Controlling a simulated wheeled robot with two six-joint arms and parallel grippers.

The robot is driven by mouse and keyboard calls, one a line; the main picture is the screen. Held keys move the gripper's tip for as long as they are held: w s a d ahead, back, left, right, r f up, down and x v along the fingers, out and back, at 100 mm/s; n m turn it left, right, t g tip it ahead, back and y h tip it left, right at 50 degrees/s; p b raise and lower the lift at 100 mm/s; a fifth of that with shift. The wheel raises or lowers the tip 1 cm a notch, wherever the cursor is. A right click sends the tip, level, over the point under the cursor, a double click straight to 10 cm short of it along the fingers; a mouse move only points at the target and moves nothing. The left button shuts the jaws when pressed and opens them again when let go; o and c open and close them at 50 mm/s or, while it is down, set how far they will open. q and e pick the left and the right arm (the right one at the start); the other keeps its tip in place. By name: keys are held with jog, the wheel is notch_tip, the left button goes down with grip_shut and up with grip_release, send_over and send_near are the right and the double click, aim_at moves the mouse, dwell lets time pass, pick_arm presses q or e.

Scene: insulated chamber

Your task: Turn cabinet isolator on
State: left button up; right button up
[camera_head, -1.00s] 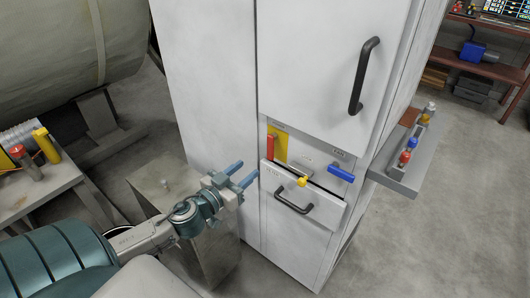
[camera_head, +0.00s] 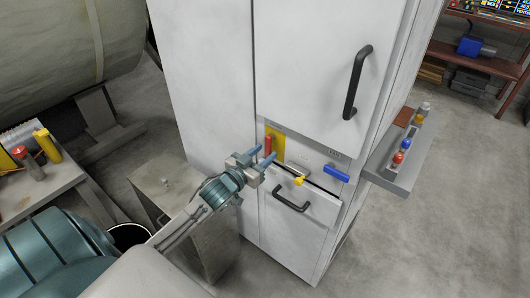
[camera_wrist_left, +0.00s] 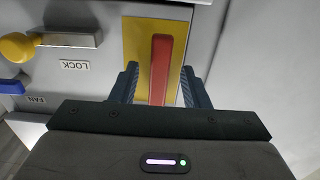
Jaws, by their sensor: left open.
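The cabinet (camera_head: 205,110) is tall and pale grey. A red handle (camera_head: 268,145) on a yellow plate (camera_head: 280,149) is on its control panel. In the left wrist view the red handle (camera_wrist_left: 161,68) lies lengthwise between the two blue fingers of my left gripper (camera_wrist_left: 160,82), on the yellow plate (camera_wrist_left: 137,40). My left gripper (camera_head: 263,156) is open, one finger on each side of the handle. I cannot tell whether either finger touches it. The lower end of the handle is hidden by the gripper body. My right gripper is not in view.
Right of the handle are a yellow knob (camera_head: 299,181) marked LOCK in the wrist view, a blue lever (camera_head: 336,174), and a drawer with a black pull (camera_head: 291,202). A grey shelf (camera_head: 385,178) with small coloured items juts from the cabinet's right side.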

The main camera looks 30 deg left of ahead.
pick_arm(q)
jog(key=shift+w, duration=0.6)
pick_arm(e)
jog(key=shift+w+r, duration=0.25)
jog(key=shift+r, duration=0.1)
pick_arm(q)
grip_shut()
jog(key=shift+d, duration=0.1)
